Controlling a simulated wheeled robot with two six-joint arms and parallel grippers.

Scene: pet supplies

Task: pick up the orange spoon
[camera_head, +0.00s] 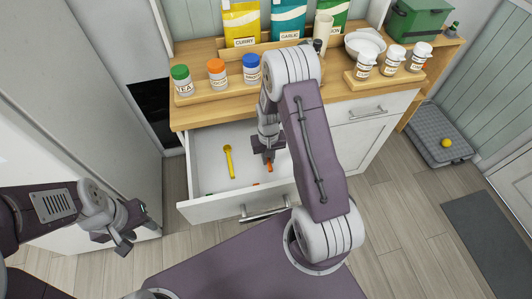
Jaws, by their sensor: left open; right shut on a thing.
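The drawer (193,158) below the counter is open. An orange spoon (269,167) is in it, mostly hidden by my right arm; only a small orange part shows. My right gripper (268,156) reaches down into the drawer and is shut on the orange spoon. I cannot tell whether the spoon is lifted off the drawer floor. A yellow spoon (228,160) lies in the drawer to the left of the gripper. My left gripper (126,237) is open and empty, outside the drawer at the lower left.
The wooden counter (200,113) bears jars with green, orange (217,73) and blue lids, seasoning bags (241,22), a white bowl (364,43) and white-lidded bottles (391,59). A small green thing (208,193) shows near the drawer's front. My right arm hides the drawer's right part.

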